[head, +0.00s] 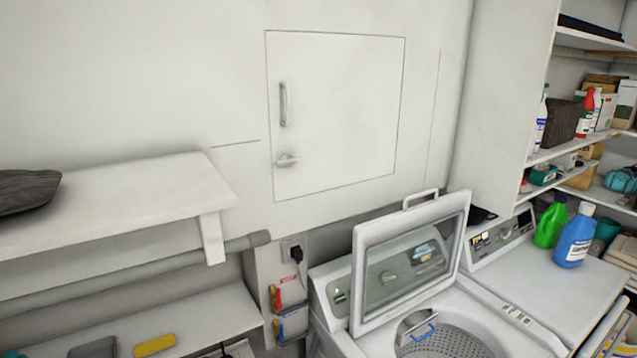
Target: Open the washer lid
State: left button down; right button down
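The washer (470,309) is the white top-loading machine at the bottom centre-right of the head view. Its lid (358,276), a white frame around a clear window with a handle on its top edge, stands raised and tilted back towards the control panel. The drum (447,343) with its perforated wall is uncovered, and a small blue thing shows in it. The lower part of the washer is cut off by the picture edge. Neither of my grippers is in view.
A second white machine (560,283) stands right of the washer, with a blue bottle (574,238) and a green bottle (550,225) on it. Loaded shelves (575,148) are at right. A white shelf (120,206) juts out at left. A closed wall cabinet door (345,110) is above.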

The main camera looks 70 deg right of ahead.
aim_at(369, 236)
jog(key=u, duration=0.55)
jog(key=k, duration=1.15)
jog(key=z, duration=0.85)
